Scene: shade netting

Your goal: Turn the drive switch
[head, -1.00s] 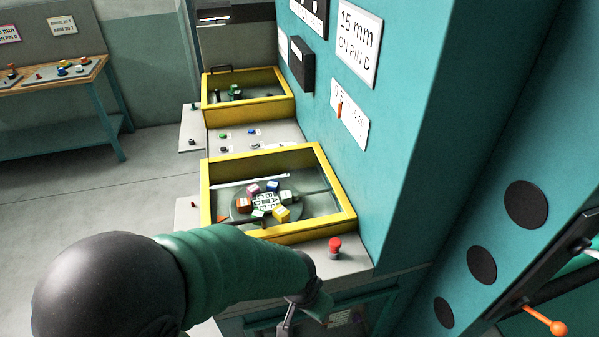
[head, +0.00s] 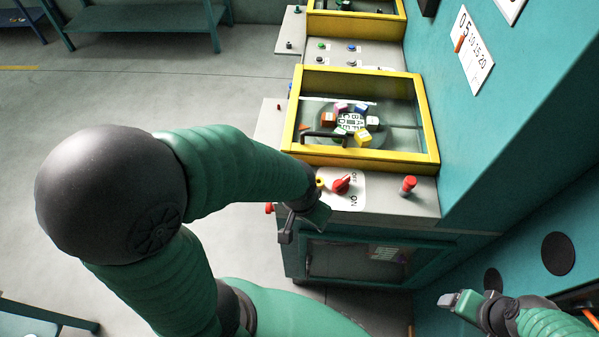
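The drive switch is a red knob (head: 342,184) on a white plate (head: 356,203) marked OFF and ON, on the grey front ledge of the machine. Its handle slants up and right, toward the OFF word. My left gripper (head: 303,224) is just left of and below the plate, at the ledge's front corner, apart from the knob. Its two fingers are spread with nothing between them. My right gripper (head: 452,301) is low at the right, away from the switch. Its fingers are too unclear to judge.
A red button (head: 408,185) stands on the ledge right of the switch. Behind it is a yellow-framed glass cover (head: 434,140) with a black handle, over coloured blocks. A small yellow part (head: 320,183) sits beside my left wrist. A teal wall (head: 500,120) bounds the right side.

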